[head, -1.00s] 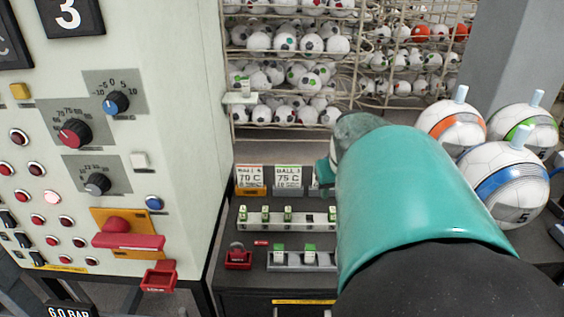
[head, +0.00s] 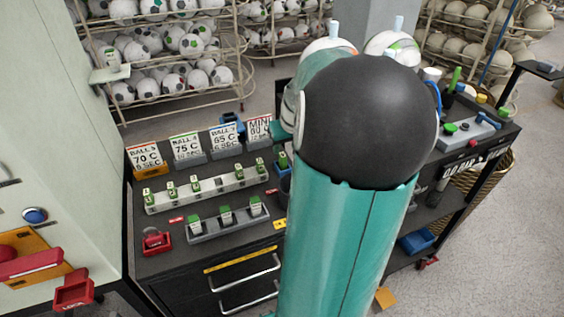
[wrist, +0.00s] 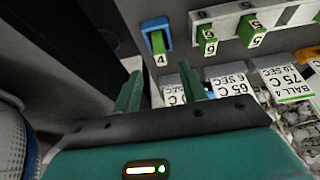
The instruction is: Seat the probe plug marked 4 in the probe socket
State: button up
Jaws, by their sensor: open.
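The green plug marked 4 (wrist: 158,45) stands in a blue holder (wrist: 155,24) in the wrist view. In the head view the same blue holder (head: 283,170) with a green plug (head: 282,158) sits just right of the white plug rail (head: 212,190). My gripper (wrist: 160,75) is open and empty. Its two green fingers point toward the plug, which appears between and beyond the fingertips, with no contact visible. In the head view my arm hides the gripper. I cannot tell whether the blue holder is the probe socket.
More green plugs stand on the white rail (wrist: 231,24), with a grey rail (head: 228,226) in front. Upright cards (wrist: 236,88) stand close by the fingers. A red block (head: 156,241) sits left on the bench. The control cabinet (head: 60,120) rises at left; ball racks (head: 180,80) stand behind.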

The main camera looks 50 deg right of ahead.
aim_at(283, 155)
jog(key=shift+x, duration=3.1)
grip_shut()
